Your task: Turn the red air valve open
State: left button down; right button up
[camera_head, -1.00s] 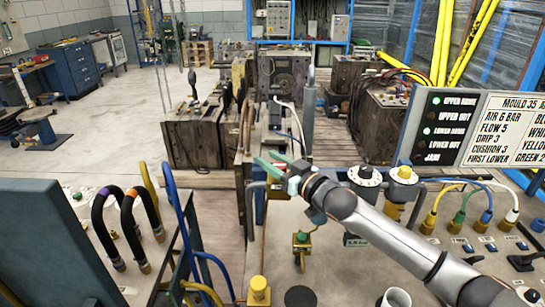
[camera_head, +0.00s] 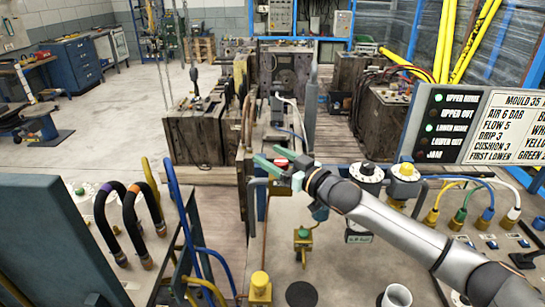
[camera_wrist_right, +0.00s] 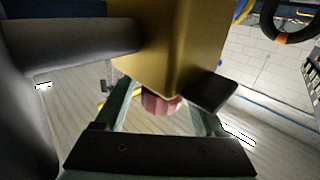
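The red air valve (camera_head: 281,162) shows as a small red part at the fingers of my right gripper (camera_head: 270,156), beyond the bench's far left edge. In the right wrist view a ribbed, pinkish-red knob (camera_wrist_right: 160,102) sits under a brass-coloured block (camera_wrist_right: 170,45). The two green fingers of the right gripper (camera_wrist_right: 160,110) stand either side of the knob, with a gap visible on both sides. The gripper looks open around it. Part of the knob is hidden by the block. My left gripper is not in view.
A lamp panel (camera_head: 447,125) stands behind. Blue hoses (camera_head: 184,215) and black hoses (camera_head: 128,215) rise at left.

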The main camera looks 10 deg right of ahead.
jog(key=b+v, duration=0.2)
jog(key=v, duration=1)
jog(key=shift+s+b, duration=0.25)
jog(key=shift+b, duration=0.05)
jog(key=shift+d, duration=0.1)
